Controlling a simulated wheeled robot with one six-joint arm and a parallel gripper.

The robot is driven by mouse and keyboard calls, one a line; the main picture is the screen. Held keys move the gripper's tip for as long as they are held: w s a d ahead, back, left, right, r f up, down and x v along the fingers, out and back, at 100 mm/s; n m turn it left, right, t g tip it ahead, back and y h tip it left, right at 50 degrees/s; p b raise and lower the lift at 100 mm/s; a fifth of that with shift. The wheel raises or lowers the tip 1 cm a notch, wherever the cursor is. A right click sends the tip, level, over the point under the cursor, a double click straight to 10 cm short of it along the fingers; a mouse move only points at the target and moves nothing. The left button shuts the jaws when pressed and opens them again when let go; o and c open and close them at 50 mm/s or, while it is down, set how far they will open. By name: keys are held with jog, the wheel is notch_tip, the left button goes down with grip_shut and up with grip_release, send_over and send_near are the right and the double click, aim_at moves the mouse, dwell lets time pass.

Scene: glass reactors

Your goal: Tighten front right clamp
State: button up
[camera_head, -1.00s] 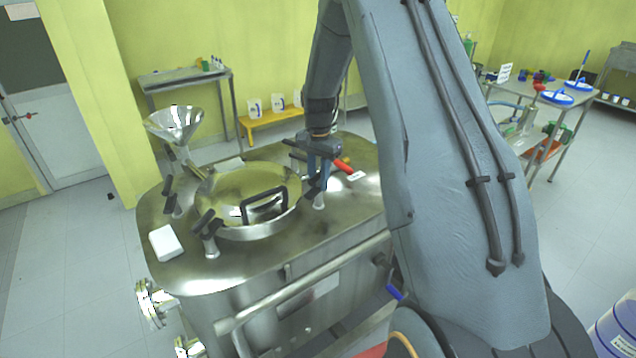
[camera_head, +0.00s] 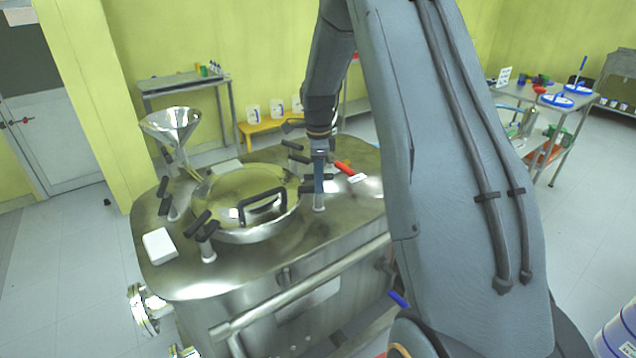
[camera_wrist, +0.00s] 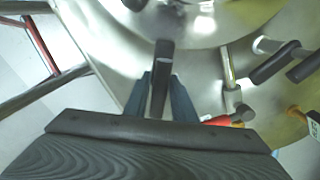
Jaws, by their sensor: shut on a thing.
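A round, domed metal lid (camera_head: 240,192) with a black handle (camera_head: 262,204) sits on the steel reactor (camera_head: 165,272). Clamps with black handles stand around it. The front right clamp (camera_head: 319,203) has a pale post right of the lid. My gripper (camera_head: 319,176) points down at this clamp, with narrow blue fingers. In the wrist view my gripper (camera_wrist: 161,92) is shut on a black clamp handle (camera_wrist: 163,62), which lies between the fingers. The clamp's post is hidden there. The front left clamp (camera_head: 207,240) is free.
A red-handled valve (camera_head: 345,168) lies close right of my gripper; it also shows in the wrist view (camera_wrist: 222,121). Another clamp (camera_wrist: 232,88) stands close by there. A metal funnel (camera_head: 170,124) rises at back left. A white box (camera_head: 159,246) lies at front left.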

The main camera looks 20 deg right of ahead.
jog(key=shift+o, duration=0.3)
jog(key=shift+m, duration=1.2)
jog(key=shift+r+m, duration=0.1)
jog(key=shift+m, duration=0.2)
jog(key=o, duration=0.7)
jog(key=shift+r+b, duration=1.35)
jog(key=shift+r, duration=2.5)
jog(key=s+a+f+n, duration=0.1)
jog(key=s+a+n, duration=0.3)
jog(key=s+n, duration=0.4)
jog(key=s+a+f+n, duration=0.2)
jog(key=s+a+n, duration=0.2)
jog(key=s+n, duration=0.4)
jog(key=s+a+f+n+t, duration=0.1)
jog(key=s+a+f+n, duration=0.1)
jog(key=s+a+n, duration=0.3)
jog(key=shift+s+a+n, duration=0.1)
jog(key=shift+s+n, duration=0.95)
jog(key=shift+s, duration=0.45)
jog(key=shift+s+n, duration=1.05)
jog(key=shift+s, duration=0.45)
